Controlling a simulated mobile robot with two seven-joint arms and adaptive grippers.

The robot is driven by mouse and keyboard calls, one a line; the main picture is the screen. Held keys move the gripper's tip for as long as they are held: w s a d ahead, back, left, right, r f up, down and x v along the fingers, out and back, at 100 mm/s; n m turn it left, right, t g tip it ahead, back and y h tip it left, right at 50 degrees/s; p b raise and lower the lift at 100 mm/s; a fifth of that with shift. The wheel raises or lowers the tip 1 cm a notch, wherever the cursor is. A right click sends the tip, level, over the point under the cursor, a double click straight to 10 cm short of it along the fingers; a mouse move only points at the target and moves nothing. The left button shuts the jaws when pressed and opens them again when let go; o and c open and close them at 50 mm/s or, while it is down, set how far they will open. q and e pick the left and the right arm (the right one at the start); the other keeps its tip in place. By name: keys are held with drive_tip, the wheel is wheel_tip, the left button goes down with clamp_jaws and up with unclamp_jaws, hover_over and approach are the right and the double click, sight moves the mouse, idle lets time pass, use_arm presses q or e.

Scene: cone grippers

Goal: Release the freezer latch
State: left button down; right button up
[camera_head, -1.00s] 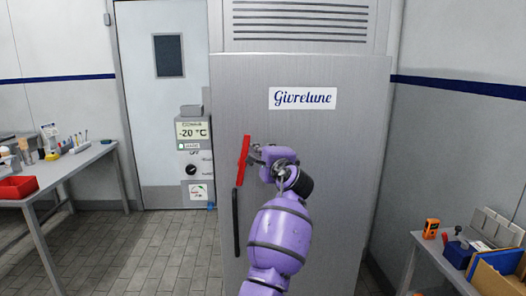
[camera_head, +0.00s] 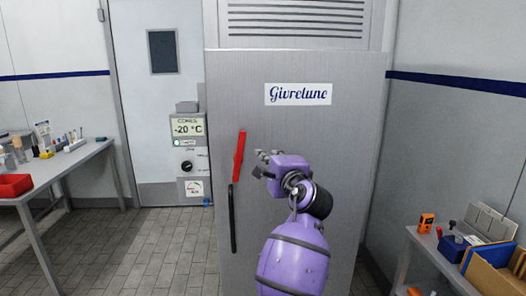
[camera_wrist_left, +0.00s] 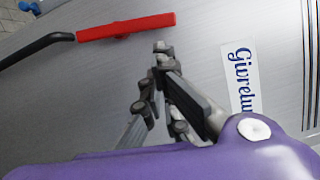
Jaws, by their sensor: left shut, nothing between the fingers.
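The red latch (camera_head: 239,156) is a long bar on the left side of the freezer door (camera_head: 300,130), near upright and leaning slightly right at its top. In the left wrist view the red latch (camera_wrist_left: 126,27) lies across the top, beyond my fingertips. My left gripper (camera_head: 260,164) is shut and empty, a short way right of the latch and apart from it. In the wrist view my left gripper (camera_wrist_left: 158,58) points towards the latch, with grey door between. My right gripper is not in view.
A black door handle (camera_head: 233,218) stands just below the latch; it also shows in the wrist view (camera_wrist_left: 36,48). A control panel (camera_head: 190,150) reads -20 °C left of the freezer. Benches with tools stand at left (camera_head: 62,163) and right (camera_head: 428,245). The floor between is clear.

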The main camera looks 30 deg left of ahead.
use_arm(q)
drive_tip(key=shift+v, duration=1.15)
